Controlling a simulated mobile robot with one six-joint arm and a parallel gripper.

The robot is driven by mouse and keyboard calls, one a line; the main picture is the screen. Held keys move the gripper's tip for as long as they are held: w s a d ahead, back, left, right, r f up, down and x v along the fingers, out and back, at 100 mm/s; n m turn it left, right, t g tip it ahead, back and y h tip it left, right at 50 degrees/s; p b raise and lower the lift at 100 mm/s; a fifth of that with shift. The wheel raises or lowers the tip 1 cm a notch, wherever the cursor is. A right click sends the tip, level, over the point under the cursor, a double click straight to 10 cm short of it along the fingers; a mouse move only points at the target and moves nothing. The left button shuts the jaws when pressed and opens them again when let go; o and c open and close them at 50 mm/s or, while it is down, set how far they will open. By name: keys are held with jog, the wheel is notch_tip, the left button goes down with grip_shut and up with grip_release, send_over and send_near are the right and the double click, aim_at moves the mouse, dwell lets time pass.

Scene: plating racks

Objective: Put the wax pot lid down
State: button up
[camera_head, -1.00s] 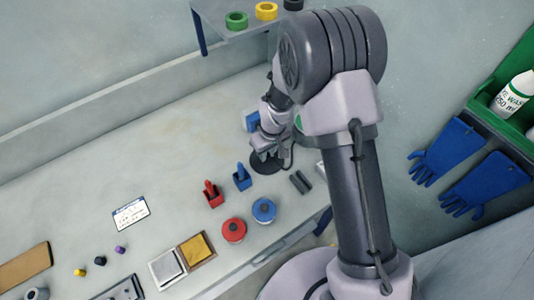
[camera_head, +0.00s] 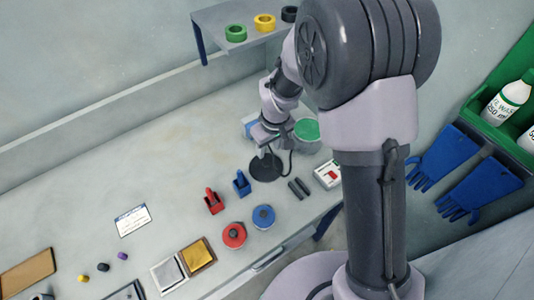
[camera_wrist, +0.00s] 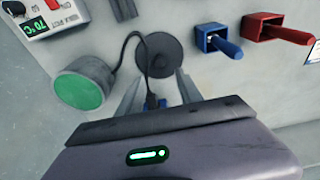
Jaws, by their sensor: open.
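The wax pot lid, a dark round disc with a small central knob, lies flat on the bench (camera_head: 266,168). It also shows in the wrist view (camera_wrist: 160,56). My gripper (camera_head: 264,147) is just above and beside the lid. In the wrist view its two fingers (camera_wrist: 158,82) are spread with nothing between them, apart from the lid. The wax pot (camera_head: 306,130) stands uncovered beside the lid, with a green round top; it also shows in the wrist view (camera_wrist: 84,86). My arm hides part of the area behind the gripper.
A white control box (camera_head: 328,174) and dark bars (camera_head: 299,188) lie right of the lid. Blue (camera_head: 241,184) and red (camera_head: 213,202) holders stand in front. A black cable (camera_wrist: 128,45) loops near the lid. The back left bench is clear.

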jog(key=s+d+r+m+t, duration=0.1)
jog(key=s+d+r+m, duration=0.25)
jog(key=r, duration=0.65)
jog(key=s+d+r+m+t, duration=0.1)
jog(key=s+d+r+m, duration=0.15)
jog(key=s+r, duration=0.45)
jog(key=s+d+r+m+t+y, duration=0.1)
jog(key=s+d+r+m+t, duration=0.1)
jog(key=s+r+m, duration=0.3)
jog(key=s+d+r, duration=0.1)
jog(key=s+r, duration=0.2)
jog(key=s, duration=0.3)
jog(key=shift+s+r, duration=0.15)
jog(key=shift+r, duration=0.05)
